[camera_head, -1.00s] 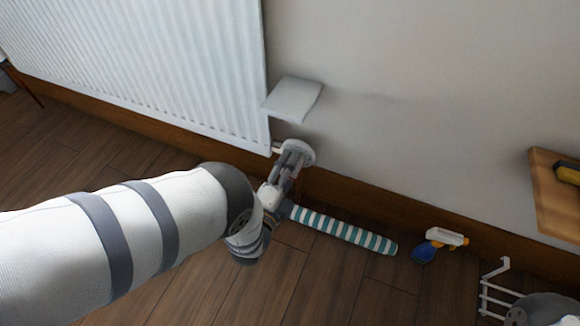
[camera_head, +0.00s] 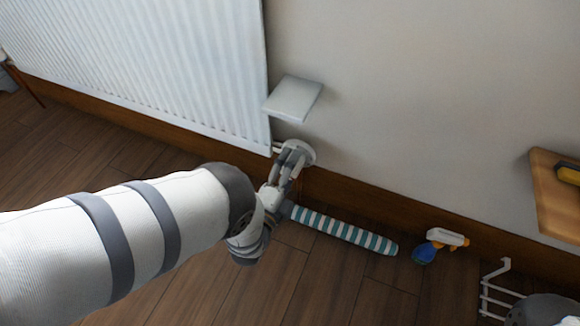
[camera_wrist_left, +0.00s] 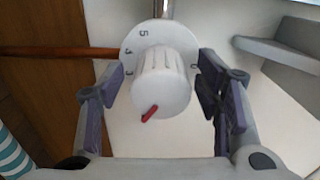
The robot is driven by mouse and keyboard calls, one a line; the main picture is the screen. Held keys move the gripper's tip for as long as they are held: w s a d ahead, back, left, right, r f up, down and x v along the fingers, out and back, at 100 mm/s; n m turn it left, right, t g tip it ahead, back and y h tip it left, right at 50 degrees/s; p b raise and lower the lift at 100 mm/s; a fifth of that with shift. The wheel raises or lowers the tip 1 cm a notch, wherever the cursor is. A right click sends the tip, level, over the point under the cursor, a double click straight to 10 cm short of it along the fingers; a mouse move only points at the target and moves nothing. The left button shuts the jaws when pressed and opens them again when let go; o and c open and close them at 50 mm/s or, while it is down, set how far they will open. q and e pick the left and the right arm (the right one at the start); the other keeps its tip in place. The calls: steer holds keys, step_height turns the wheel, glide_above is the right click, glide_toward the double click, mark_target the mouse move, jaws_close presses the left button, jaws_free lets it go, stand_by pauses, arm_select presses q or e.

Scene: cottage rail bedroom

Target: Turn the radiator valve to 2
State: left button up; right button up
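The radiator valve is a white ribbed knob (camera_wrist_left: 163,82) on a round numbered dial (camera_wrist_left: 143,45), with a red pointer mark pointing to the lower left in the wrist view. Digits 5, 4 and 3 show on the dial's left side and a 0 at its right. The pale dial also shows beside the radiator's lower corner in the head view (camera_head: 302,151). My left gripper (camera_wrist_left: 162,92) is open, its fingers on either side of the knob with a gap on both sides. In the head view my left gripper (camera_head: 289,160) partly covers the knob. My right gripper is not visible.
The white radiator (camera_head: 150,65) is at upper left. A small pale wall shelf (camera_head: 293,98) juts out above the valve. A striped roll (camera_head: 345,231) and a spray bottle (camera_head: 437,244) lie near the skirting. A wooden surface (camera_head: 555,195) and a white rack (camera_head: 492,290) are at right.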

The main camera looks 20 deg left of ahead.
arm_select(q)
steer(key=s, duration=1.2)
steer(key=shift+a, duration=0.2)
